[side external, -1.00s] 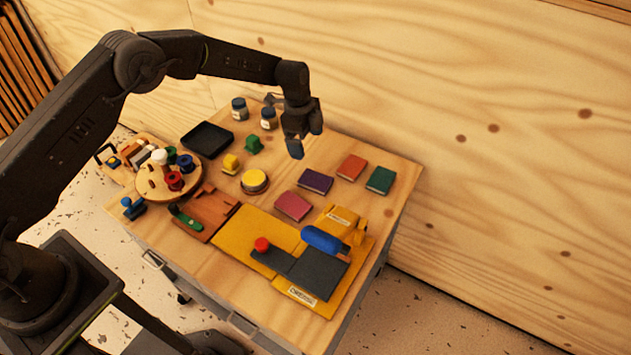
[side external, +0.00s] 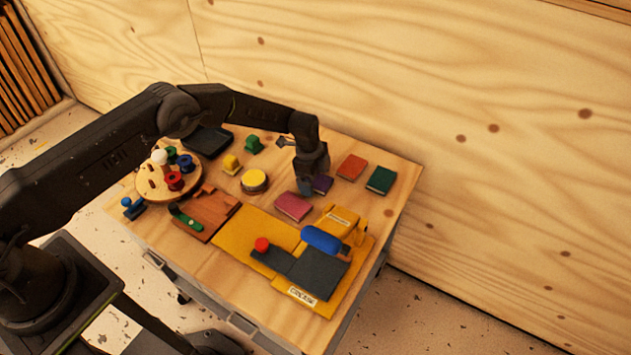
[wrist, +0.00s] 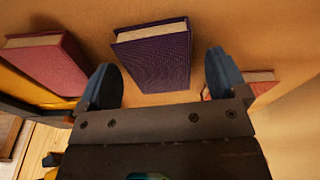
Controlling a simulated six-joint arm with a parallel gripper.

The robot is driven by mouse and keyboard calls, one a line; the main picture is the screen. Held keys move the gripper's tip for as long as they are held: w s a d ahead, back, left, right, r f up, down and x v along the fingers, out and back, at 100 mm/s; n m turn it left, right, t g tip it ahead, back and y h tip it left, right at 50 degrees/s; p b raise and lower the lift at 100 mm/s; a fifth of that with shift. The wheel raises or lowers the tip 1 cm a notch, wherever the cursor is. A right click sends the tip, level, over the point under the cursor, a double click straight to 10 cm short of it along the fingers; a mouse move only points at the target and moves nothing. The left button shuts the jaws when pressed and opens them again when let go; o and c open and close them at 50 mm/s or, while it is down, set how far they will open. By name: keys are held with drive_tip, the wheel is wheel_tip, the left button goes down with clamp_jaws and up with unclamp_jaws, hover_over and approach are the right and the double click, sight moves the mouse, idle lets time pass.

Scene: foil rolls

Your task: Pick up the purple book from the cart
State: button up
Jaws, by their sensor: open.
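The purple book (wrist: 155,60) lies flat on the wooden cart top (side external: 392,215). In the wrist view it shows just ahead of and between the two blue fingertips of my gripper (wrist: 163,85). The fingers are spread apart with nothing between them that I can see held. In the side view my gripper (side external: 308,188) is low over the purple book (side external: 323,184) and hides much of it. I cannot tell how far the fingertips are above the cart top.
A pink-red book (side external: 293,206) lies to the left of the purple one, an orange-red book (side external: 351,167) and a green book (side external: 380,180) to the right. A yellow board (side external: 250,228) carries a dark device with a blue roll (side external: 321,239). A yellow round tin (side external: 254,180) stands left.

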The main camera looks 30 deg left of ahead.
drive_tip(key=shift+f, duration=0.15)
idle(0.3)
drive_tip(key=c, duration=1)
